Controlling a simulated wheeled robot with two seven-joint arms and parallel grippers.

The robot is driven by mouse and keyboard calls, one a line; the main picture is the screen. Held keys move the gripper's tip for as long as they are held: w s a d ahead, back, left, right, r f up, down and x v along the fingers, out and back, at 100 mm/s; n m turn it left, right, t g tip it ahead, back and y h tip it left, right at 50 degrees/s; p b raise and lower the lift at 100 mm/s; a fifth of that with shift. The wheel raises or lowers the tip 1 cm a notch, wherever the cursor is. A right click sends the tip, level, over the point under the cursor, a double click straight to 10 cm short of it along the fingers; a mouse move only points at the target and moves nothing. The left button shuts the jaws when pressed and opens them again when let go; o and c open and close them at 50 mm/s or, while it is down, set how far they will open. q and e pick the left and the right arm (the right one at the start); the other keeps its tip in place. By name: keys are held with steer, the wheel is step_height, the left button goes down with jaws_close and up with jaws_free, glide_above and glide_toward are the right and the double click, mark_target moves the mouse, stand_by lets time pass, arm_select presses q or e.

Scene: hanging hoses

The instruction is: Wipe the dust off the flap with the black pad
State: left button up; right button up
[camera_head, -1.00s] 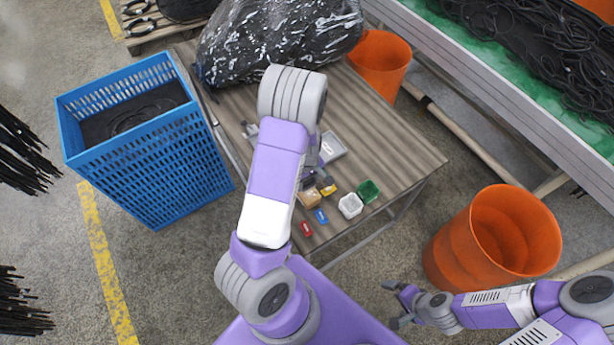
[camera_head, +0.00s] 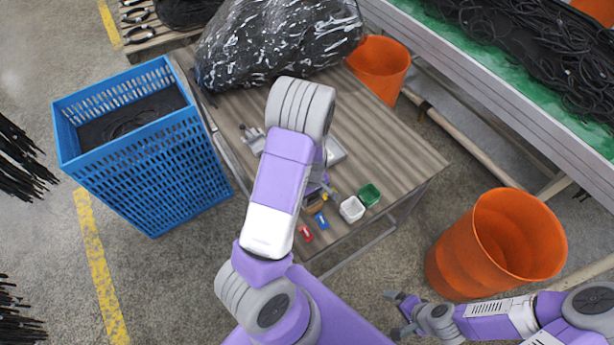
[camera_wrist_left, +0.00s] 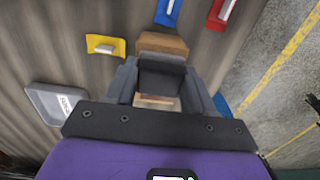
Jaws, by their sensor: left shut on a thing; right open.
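My left gripper (camera_wrist_left: 160,78) is shut on a black pad (camera_wrist_left: 161,80) between its grey fingers in the left wrist view. The pad is in front of a tan-brown block or box (camera_wrist_left: 162,43), whose paler part also shows below the pad; I cannot tell whether they touch. In the head view the left gripper (camera_head: 318,188) is over the table's near edge, largely hidden by my arm. I cannot make out for certain which surface is the flap, and no dust can be told. My right gripper (camera_head: 402,314) is open and empty, low beside the table.
On the table (camera_head: 385,145), small yellow (camera_wrist_left: 106,46), blue (camera_wrist_left: 167,12) and red (camera_wrist_left: 222,12) pieces, a white container (camera_head: 351,209), a green one (camera_head: 369,195) and a grey tray (camera_wrist_left: 55,103) surround the gripper. A blue crate (camera_head: 150,160) and orange bin (camera_head: 497,245) flank it.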

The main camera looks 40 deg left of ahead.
arm_select(q)
steer(key=a, duration=0.2)
steer(key=shift+w+a, duration=0.3)
steer(key=shift+w, duration=0.05)
step_height(320, 180, up, 4)
steer(key=p, duration=0.3)
step_height(320, 180, up, 4)
steer(key=p, duration=0.3)
steer(key=shift+p, duration=0.3)
arm_select(e)
step_height(320, 180, up, 6)
steer(key=shift+w+a+r, duration=0.2)
steer(key=shift+w+r, duration=0.05)
steer(key=shift+w, duration=0.1)
